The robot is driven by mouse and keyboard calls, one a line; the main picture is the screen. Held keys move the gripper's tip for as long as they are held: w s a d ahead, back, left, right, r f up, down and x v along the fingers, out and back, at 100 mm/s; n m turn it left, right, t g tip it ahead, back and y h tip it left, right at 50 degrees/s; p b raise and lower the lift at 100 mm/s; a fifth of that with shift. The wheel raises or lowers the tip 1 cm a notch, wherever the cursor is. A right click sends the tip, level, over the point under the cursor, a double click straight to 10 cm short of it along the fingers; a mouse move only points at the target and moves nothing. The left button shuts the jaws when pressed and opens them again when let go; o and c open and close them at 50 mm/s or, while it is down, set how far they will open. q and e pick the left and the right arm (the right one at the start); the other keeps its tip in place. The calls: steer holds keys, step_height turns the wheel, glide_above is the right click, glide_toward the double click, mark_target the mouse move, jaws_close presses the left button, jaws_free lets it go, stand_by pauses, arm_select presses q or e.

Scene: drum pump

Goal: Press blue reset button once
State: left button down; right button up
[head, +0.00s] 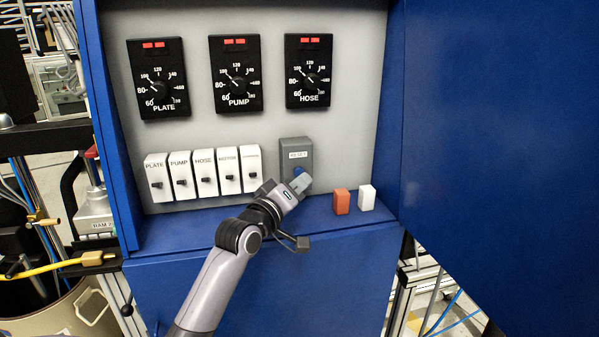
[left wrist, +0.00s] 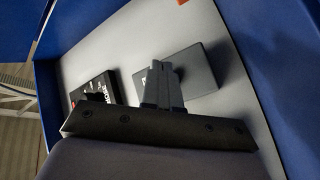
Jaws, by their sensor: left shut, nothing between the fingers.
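A grey reset box (head: 296,152) with a white label is mounted low on the cabinet's back panel, right of the white switches. Its blue button (head: 299,172) shows just above my left fingertips and is partly hidden by them. My left gripper (head: 301,183) is shut and empty, its tips at the lower part of the reset box. In the left wrist view the shut fingers (left wrist: 161,84) point at the grey box (left wrist: 190,72) and overlap it; the button is hidden there. I cannot tell whether the tips touch the button. My right gripper is not in view.
Several white switches (head: 205,173) stand in a row left of the reset box. Three black dials, PLATE (head: 157,80), PUMP (head: 236,75) and HOSE (head: 308,72), hang above. An orange block (head: 341,202) and a white block (head: 367,198) stand on the blue ledge at right.

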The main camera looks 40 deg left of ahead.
arm_select(q)
steer(key=shift+s+d+p, duration=0.95)
steer(key=shift+s+d, duration=0.25)
steer(key=shift+d, duration=0.25)
steer(key=shift+s+d, duration=0.4)
steer(key=shift+d, duration=0.1)
steer(key=s+d+f+m+g+h, duration=0.1)
steer(key=s+d+f+m+g, duration=0.3)
steer(key=s+f, duration=0.3)
steer(key=s+d+f+m+g+h, duration=0.1)
steer(key=s+d+f+m+g, duration=0.3)
steer(key=f, duration=0.5)
steer(key=s+d+f+m+g, duration=0.1)
steer(key=s+f+m+g, duration=0.2)
steer(key=s, duration=0.7)
steer(key=s+d+f+m+g, duration=0.1)
steer(key=s+f+m+g, duration=0.2)
steer(key=s, duration=0.7)
steer(key=w+d+f+n+t+h, duration=0.1)
steer(key=w+d+f+t, duration=0.2)
steer(key=w+f+t, duration=0.2)
step_height(320, 180, down, 5)
steer(key=shift+w+r+t+h, duration=0.2)
steer(key=shift+w+t+h, duration=0.1)
steer(key=shift+w, duration=0.65)
